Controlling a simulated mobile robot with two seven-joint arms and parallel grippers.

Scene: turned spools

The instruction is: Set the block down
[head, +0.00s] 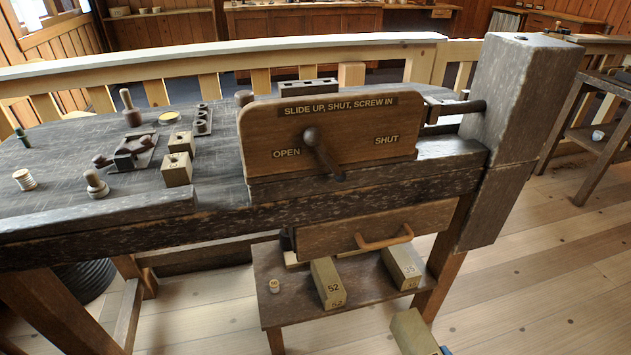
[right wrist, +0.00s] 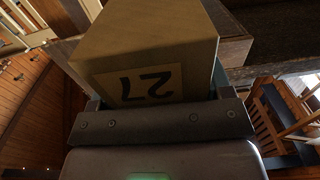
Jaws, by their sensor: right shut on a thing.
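A pale wooden block (head: 412,330) shows at the bottom edge of the head view, in front of the low shelf. In the right wrist view the same block (right wrist: 150,50) fills the middle, with an upside-down label reading 27. My right gripper (right wrist: 155,97) is shut on the block, with blue pads at its two sides. In the head view only a bit of blue shows beside the block. The block appears to be off the shelf, in the air, and tilted in the picture. My left gripper is not in view.
The low shelf (head: 262,270) holds block 52 (head: 327,283), block 35 (head: 403,268) and a small pale spool (head: 274,286). Above it are a handled drawer (head: 340,236) and a lever board (head: 260,125). The bench top (head: 60,150) carries several blocks and turned pieces. Floor is open at right.

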